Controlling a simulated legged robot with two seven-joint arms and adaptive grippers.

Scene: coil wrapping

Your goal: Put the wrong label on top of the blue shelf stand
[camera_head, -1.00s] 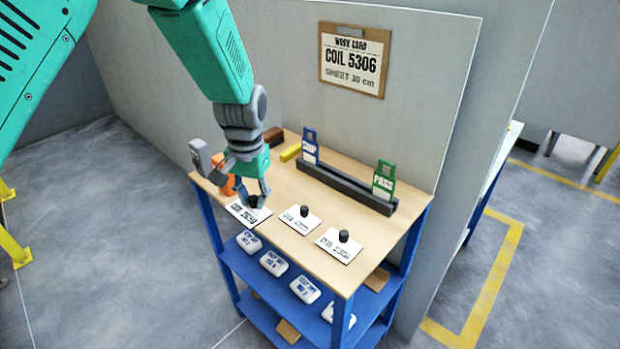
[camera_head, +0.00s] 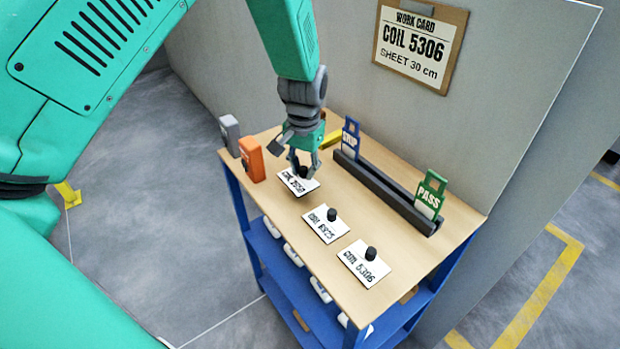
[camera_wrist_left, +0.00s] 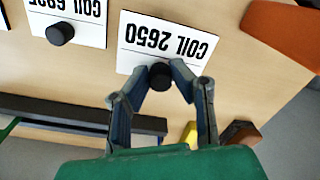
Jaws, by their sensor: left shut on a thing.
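The work card (camera_head: 419,45) on the wall reads COIL 5306, SHEET 30 cm. Three white labels with black knobs are in a row at the blue shelf stand's wooden top (camera_head: 296,222). The COIL 2650 label (camera_head: 291,188) is at the far end, a middle label (camera_head: 322,229) has a number hard to read, and the COIL 5306 label (camera_head: 362,268) is nearest. My left gripper (camera_head: 304,171) is shut on the knob of the COIL 2650 label, also seen in the left wrist view (camera_wrist_left: 160,76). A dark edge shows under this label; I cannot tell whether it is raised. My right gripper is out of view.
A dark rack (camera_head: 380,190) along the back holds a blue STOP tag (camera_head: 350,138) and a green PASS tag (camera_head: 430,196). An orange block (camera_head: 251,160) and a grey block (camera_head: 230,136) stand at the far left corner. White packs lie on the shelf below.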

